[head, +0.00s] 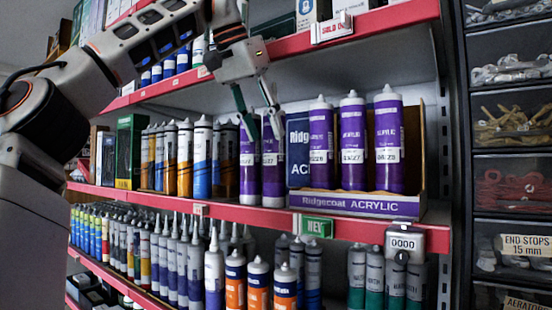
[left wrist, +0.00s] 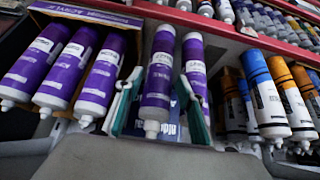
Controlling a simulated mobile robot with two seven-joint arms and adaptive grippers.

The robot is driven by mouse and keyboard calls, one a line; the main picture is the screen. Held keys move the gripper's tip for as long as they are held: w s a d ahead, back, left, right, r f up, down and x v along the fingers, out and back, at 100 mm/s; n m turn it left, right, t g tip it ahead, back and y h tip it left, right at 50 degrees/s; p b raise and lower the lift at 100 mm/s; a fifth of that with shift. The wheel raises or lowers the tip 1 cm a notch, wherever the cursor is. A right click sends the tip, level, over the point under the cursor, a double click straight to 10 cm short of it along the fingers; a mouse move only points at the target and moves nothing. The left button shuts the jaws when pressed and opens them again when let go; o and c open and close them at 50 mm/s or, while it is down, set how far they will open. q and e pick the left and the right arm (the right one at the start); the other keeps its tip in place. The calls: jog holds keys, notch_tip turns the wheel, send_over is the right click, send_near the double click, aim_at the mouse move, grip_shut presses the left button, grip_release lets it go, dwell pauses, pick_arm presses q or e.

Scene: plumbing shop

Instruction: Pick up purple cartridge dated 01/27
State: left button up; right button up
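Three purple cartridges stand in a Ridgecoat ACRYLIC display box. The middle one (head: 352,145) has a label that appears to read 01/27; the left one (head: 321,145) and right one (head: 389,140) have labels I cannot read surely. Two more purple cartridges, a left one (head: 249,165) and a right one (head: 272,170), stand outside the box, their dates unclear. My left gripper (head: 258,112) is open in front of this pair. In the left wrist view, its green-padded fingers (left wrist: 156,105) lie either side of the cartridge nearer the box (left wrist: 158,75), with no clear contact. My right gripper is out of view.
The display box (head: 355,204) is on the red-edged shelf (head: 250,211). Orange, blue and white cartridges (head: 202,160) crowd left of the purple pair. A lower shelf holds more tubes (head: 214,265). A counter tag (head: 403,243) hangs at the shelf edge. Drawers (head: 511,185) stand right.

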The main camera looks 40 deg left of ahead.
aim_at(267, 136)
pick_arm(q)
jog(key=x, duration=0.5)
jog(key=shift+w+a, duration=0.1)
jog(key=shift+a, duration=0.05)
grip_shut()
jog(key=shift+r, duration=0.2)
